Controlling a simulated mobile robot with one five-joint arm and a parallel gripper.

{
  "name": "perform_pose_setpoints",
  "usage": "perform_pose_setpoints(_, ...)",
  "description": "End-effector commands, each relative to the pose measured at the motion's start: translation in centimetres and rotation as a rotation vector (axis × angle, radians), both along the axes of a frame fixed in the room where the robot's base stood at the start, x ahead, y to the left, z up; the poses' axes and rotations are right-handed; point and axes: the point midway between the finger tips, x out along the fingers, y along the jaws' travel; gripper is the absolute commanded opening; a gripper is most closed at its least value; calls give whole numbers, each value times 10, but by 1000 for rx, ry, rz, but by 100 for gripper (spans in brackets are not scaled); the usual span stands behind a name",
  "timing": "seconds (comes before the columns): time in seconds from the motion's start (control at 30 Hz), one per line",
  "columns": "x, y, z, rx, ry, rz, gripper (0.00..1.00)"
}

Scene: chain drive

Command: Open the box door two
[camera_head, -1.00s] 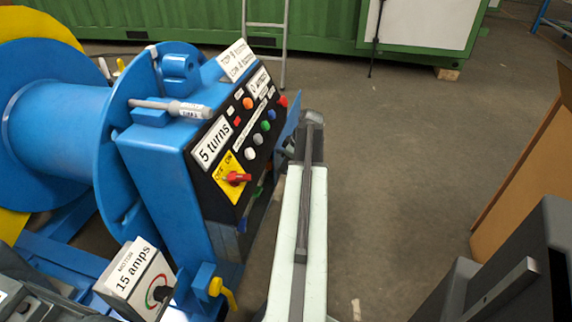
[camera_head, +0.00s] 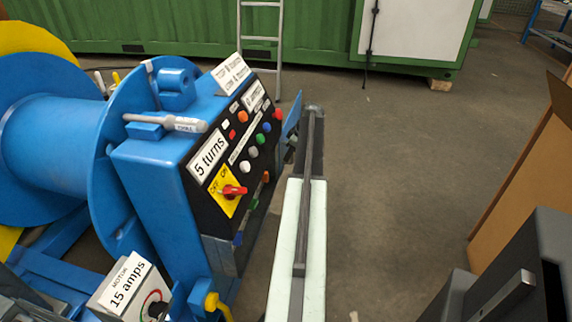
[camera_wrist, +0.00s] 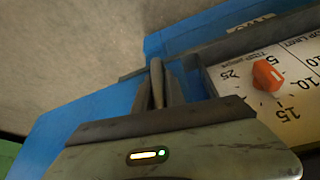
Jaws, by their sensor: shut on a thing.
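In the wrist view my gripper (camera_wrist: 157,85) has its dark fingers shut together at a blue panel, which appears to be the box door (camera_wrist: 85,120). The door stands swung outward, with the dial face beside it uncovered. The dial has an orange-red knob (camera_wrist: 266,75) and printed numbers. A small label that seems to read TWO (camera_wrist: 252,22) sits on the blue box. In the head view the door shows as a small blue flap (camera_head: 291,118) at the console's right side. My arm covers my fingertips there, and the exact grip point is hidden.
The blue console (camera_head: 155,180) with buttons and a red switch (camera_head: 234,191) stands left of my arm, beside a large blue reel (camera_head: 60,145). A brown panel (camera_head: 525,170) is at the right. Open floor (camera_head: 395,170) lies between.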

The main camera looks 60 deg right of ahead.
Motion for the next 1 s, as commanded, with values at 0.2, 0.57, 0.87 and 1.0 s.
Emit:
perform_pose_setpoints(0.2, 4, -7, 0, 1, -3, 0, 0)
perform_pose_setpoints(0.57, 3, -6, 0, 1, -2, 0, 36)
perform_pose_setpoints(0.87, 1, -7, 5, 0, -1, 0, 36)
perform_pose_setpoints(1.0, -5, -7, 23, 0, -1, -1, 36)
